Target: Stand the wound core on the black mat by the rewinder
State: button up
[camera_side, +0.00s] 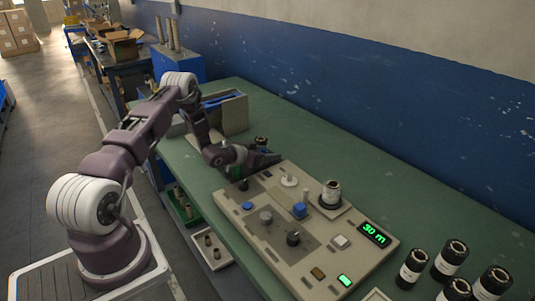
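Several black rolls with white labels (413,266) stand upright at the lower right; I cannot tell which is the wound core. My gripper (274,160) is low over the panel's far left end, pointing right and apart from the labelled core. Its fingers are dark and small, and I cannot tell whether they are open. A dark cylinder (261,142) shows just behind it. I cannot make out the black mat clearly.
The panel carries knobs, a blue block (300,210), a pale spindle (289,180), lit buttons and a display reading 30 m (374,233). A beige bin (231,113) stands behind my arm. The green bench (400,200) is clear along the blue wall.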

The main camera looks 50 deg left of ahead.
jog(key=shift+s+r, duration=0.2)
jog(key=shift+r, duration=0.05)
jog(key=v, duration=1.1)
jog(key=shift+d, duration=0.1)
jog(key=shift+r, duration=0.4)
notch_tip(320, 180, up, 7)
jog(key=w+d+m+g, duration=0.1)
jog(key=w+d+g, duration=0.1)
jog(key=s+d+r+g+y, duration=0.1)
jog(key=s+d+r, duration=0.2)
jog(key=d+r, duration=0.35)
jog(key=s+d+r+g+y, duration=0.1)
jog(key=s+d+r+g, duration=0.15)
jog(key=d+r, duration=0.4)
jog(key=s+d+r+h, duration=0.1)
jog(key=s+d, duration=0.4)
jog(key=s, duration=0.3)
jog(key=s+d+r+g+h, duration=0.1)
jog(key=s+d, duration=0.3)
jog(key=s, duration=0.4)
jog(key=s+d+r+g+h, duration=0.1)
jog(key=s+d+r, duration=0.2)
jog(key=s, duration=0.6)
jog(key=d, duration=0.2)
jog(key=shift+d+m+h, duration=0.3)
